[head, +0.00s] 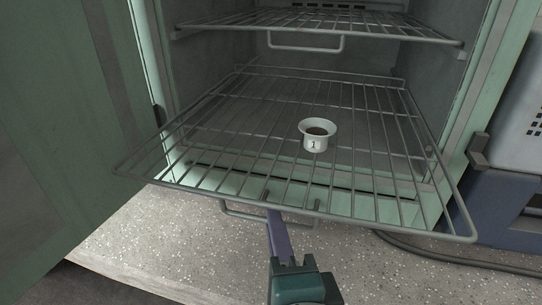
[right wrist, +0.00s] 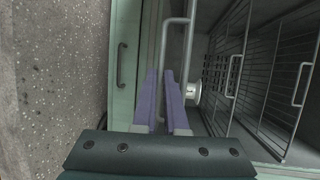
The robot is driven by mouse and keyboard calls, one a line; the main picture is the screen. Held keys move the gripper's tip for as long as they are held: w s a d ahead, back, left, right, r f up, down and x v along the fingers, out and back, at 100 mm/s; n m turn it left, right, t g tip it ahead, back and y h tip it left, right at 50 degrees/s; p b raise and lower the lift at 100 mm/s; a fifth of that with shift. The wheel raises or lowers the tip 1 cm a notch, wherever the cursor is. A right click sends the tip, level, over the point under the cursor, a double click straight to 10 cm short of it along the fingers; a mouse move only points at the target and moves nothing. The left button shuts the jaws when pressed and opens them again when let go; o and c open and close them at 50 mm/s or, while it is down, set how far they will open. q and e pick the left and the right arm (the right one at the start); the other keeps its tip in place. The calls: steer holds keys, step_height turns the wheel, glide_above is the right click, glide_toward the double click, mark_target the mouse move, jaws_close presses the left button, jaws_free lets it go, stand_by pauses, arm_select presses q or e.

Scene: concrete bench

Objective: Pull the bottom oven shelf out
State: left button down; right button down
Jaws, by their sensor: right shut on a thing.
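The bottom oven shelf (head: 240,150) is a grey wire rack. In the head view it reaches well out of the oven opening, its front edge over the bench. A small white cup (head: 314,144) marked 1 stands upright on it. My right gripper (head: 271,212) comes from below at the shelf's front and is shut on the shelf's wire handle (head: 240,215). In the right wrist view the handle (right wrist: 177,21) runs between the purple fingers (right wrist: 165,75), and the cup (right wrist: 193,92) shows partly behind them. My left gripper is not in view.
An upper wire shelf (head: 380,27) with its own handle (head: 306,48) sits inside the oven. The green door (head: 60,110) stands open at the left. A cable (head: 450,259) lies on the speckled bench (head: 160,235). Another appliance (head: 515,115) stands close at the right.

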steer(key=shift+s, duration=0.15)
steer(key=c, duration=1.2)
jaws_free()
steer(key=shift+c, duration=0.2)
steer(key=a+v, duration=0.1)
steer(key=v, duration=0.9)
steer(key=shift+d+p, duration=0.4)
steer(key=shift+p, duration=0.05)
